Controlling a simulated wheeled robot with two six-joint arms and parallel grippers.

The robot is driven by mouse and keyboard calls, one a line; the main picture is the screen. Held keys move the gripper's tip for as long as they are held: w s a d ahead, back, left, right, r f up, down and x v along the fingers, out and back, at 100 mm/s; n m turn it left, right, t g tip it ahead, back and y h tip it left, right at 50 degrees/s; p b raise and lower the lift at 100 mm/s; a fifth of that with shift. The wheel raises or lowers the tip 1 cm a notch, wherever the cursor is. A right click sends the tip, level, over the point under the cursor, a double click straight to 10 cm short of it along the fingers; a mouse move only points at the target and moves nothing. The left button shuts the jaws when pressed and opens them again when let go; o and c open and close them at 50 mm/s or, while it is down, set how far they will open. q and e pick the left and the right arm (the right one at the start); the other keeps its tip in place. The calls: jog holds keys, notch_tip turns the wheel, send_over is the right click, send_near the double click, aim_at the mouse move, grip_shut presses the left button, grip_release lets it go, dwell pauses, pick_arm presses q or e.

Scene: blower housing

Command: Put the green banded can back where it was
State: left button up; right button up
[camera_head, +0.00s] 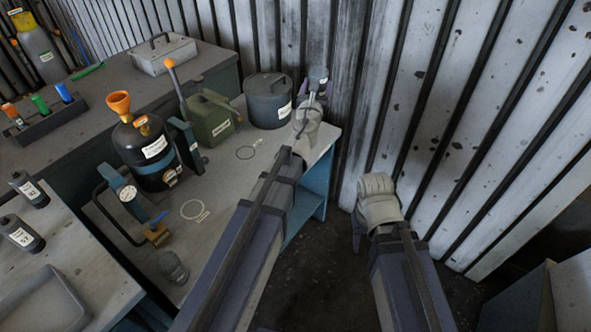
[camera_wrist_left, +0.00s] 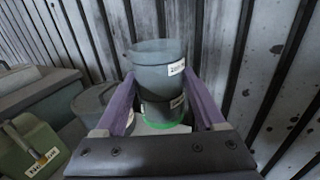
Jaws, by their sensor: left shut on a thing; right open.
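The green banded can (camera_wrist_left: 158,90) is a grey cylinder with white labels and a bright green band low on it. My left gripper (camera_wrist_left: 160,98) is shut on it, one purple finger on each side. I cannot tell whether the upper and lower grey parts are one piece. In the head view the can (camera_head: 318,74) shows small at the end of my left arm, by the wall beyond the bench's right end. My right gripper (camera_head: 376,196) is over the floor, away from the bench; its fingers are mostly hidden, and I see nothing held.
The corrugated wall (camera_head: 340,90) is close to my left gripper.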

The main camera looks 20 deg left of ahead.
pick_arm(q)
jog(key=a+f+n+y+b, duration=0.2)
jog(key=a+f+y+b, duration=0.1)
jog(key=f+b, duration=0.4)
jog(key=a+f+n+g+y+b, duration=0.1)
jog(key=a+f+y+b, duration=0.1)
jog(key=f+b, duration=0.5)
jog(key=shift+w+a+f+n+g+y, duration=0.3)
jog(key=shift+a+f+n+y, duration=0.1)
jog(key=shift+a+f, duration=0.6)
notch_tip(320, 180, down, 10)
jog(key=b, duration=0.9)
jog(key=shift+d+b, duration=0.15)
jog(key=shift+b, duration=0.25)
jog(key=shift+s+f, duration=0.1)
jog(key=shift+f, duration=0.05)
jog(key=shift+f, duration=0.15)
jog(key=o, duration=1.5)
